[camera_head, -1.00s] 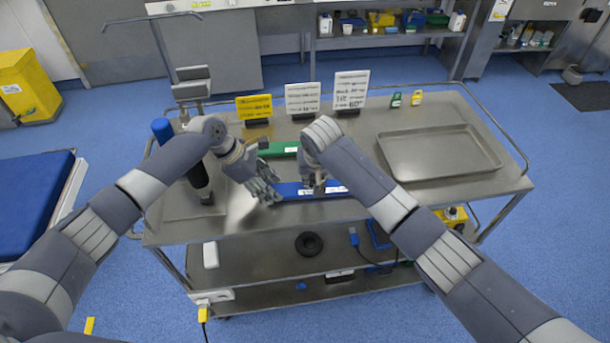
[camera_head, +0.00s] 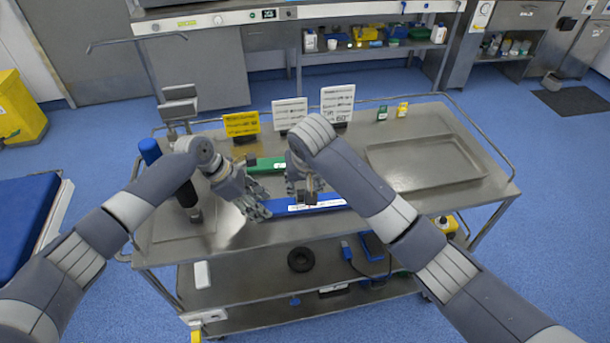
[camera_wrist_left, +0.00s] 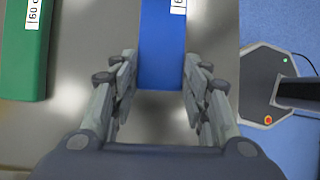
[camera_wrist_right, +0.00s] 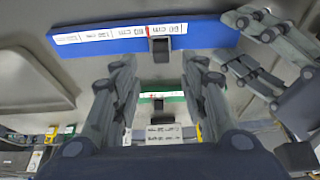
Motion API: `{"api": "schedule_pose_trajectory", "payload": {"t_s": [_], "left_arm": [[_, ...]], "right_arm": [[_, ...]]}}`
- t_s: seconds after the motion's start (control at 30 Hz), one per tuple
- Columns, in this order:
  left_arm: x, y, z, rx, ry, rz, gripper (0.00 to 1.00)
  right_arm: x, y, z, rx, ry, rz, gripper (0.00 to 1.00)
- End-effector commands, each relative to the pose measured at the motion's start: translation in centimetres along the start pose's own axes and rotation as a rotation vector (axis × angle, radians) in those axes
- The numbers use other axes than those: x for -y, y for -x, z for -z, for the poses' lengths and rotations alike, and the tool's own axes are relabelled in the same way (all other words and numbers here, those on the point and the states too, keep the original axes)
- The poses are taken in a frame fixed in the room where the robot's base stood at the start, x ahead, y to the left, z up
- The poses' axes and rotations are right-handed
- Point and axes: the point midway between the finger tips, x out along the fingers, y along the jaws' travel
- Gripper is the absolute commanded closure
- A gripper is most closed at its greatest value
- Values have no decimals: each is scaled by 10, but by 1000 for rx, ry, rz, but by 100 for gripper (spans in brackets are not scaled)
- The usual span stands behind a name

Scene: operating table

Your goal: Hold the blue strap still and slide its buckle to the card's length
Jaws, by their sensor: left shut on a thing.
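The blue strap (camera_head: 325,205) lies along the front of the steel trolley, with a white printed length scale. My left gripper (camera_head: 264,207) is at its left end; in the left wrist view its fingers (camera_wrist_left: 160,95) stand on both sides of the strap. The dark buckle (camera_wrist_right: 160,42) sits on the strap near the 60 cm end of the scale. My right gripper (camera_wrist_right: 160,75) is open, its fingers apart below the buckle in the right wrist view; in the head view it is over the strap (camera_head: 303,190). The right white card (camera_head: 337,104) shows a 60; its other text is unclear.
A green strap (camera_head: 268,165) lies behind the blue one. A yellow card (camera_head: 241,123) and another white card (camera_head: 289,113) stand at the back. An empty steel tray (camera_head: 425,163) fills the right side.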

Motion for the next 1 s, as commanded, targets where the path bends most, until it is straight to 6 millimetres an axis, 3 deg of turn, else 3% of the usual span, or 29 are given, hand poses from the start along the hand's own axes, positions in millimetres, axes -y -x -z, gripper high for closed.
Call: {"api": "schedule_pose_trajectory", "payload": {"t_s": [0.1,0.3,0.77,0.8,0.87,1.0], "left_arm": [[0,0,0,1,0,0,81],[0,0,0,1,0,0,81],[0,0,0,1,0,-1,81],[0,0,0,1,0,-1,48],[0,0,0,1,0,-1,34],[0,0,0,1,0,-1,34]], "right_arm": [[0,24,1,-3,0,2,60],[0,48,0,0,-1,1,60],[0,53,0,1,-1,0,60],[0,53,0,1,-1,0,60],[0,53,0,1,-1,0,60],[0,53,0,1,-1,0,60]]}}
